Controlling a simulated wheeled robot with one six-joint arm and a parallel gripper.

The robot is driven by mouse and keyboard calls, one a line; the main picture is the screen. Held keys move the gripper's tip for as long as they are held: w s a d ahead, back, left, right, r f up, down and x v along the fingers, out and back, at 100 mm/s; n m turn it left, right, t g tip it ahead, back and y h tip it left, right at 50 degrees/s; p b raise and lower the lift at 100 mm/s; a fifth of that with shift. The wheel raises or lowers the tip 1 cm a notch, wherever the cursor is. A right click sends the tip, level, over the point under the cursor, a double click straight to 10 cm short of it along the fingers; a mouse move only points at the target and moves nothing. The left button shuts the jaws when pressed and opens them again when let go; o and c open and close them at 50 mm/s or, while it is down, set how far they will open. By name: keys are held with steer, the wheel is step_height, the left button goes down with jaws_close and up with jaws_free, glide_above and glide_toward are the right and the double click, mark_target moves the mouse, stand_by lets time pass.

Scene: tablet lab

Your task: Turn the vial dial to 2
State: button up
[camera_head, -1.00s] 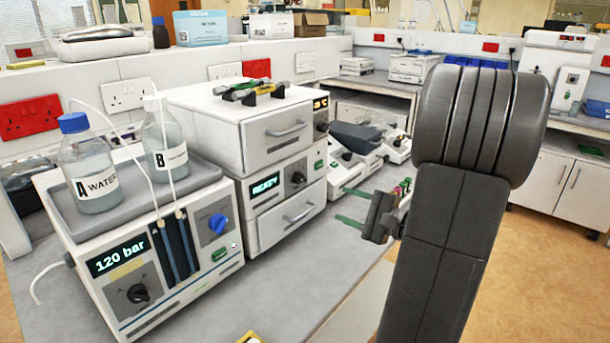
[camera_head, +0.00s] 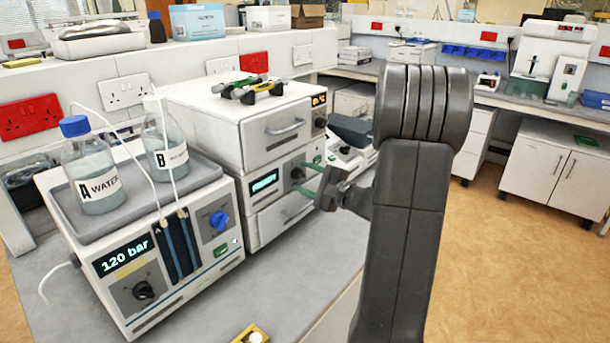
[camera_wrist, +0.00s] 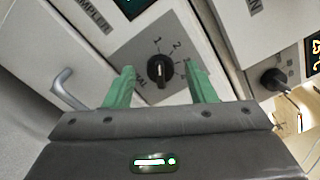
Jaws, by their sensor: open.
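The vial dial (camera_wrist: 160,73) is a black knob on a grey panel of the white sampler unit (camera_wrist: 100,60). The marks 1 and 2 show above it, and part of the word VIAL shows at its lower left. Its pointer setting is hard to read. In the head view the dial (camera_head: 298,173) is small, beside the green fingertips. My gripper (camera_head: 306,178) is open, with its two green fingers in front of the panel. In the wrist view the fingers stand on either side of the knob, apart from it. Nothing is held.
The pump unit (camera_head: 165,270) with a 120 bar display stands left of the sampler, with bottles A (camera_head: 90,170) and B (camera_head: 165,150) on top. A drawer handle (camera_wrist: 62,88) is left of the fingers. Another black knob (camera_wrist: 273,78) is at right. A yellow item (camera_head: 252,334) lies on the bench front.

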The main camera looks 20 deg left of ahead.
steer(key=shift+w+a, duration=0.1)
steer(key=shift+a, duration=0.2)
steer(key=c, duration=0.9)
steer(key=shift+c, duration=0.2)
steer(key=shift+m, duration=0.3)
steer(key=m, duration=0.4)
steer(key=shift+r+p, duration=0.15)
steer(key=shift+p, duration=0.25)
steer(key=shift+w+d+m+p, duration=0.1)
steer(key=shift+m+p, duration=0.45)
steer(key=shift+m, duration=0.95)
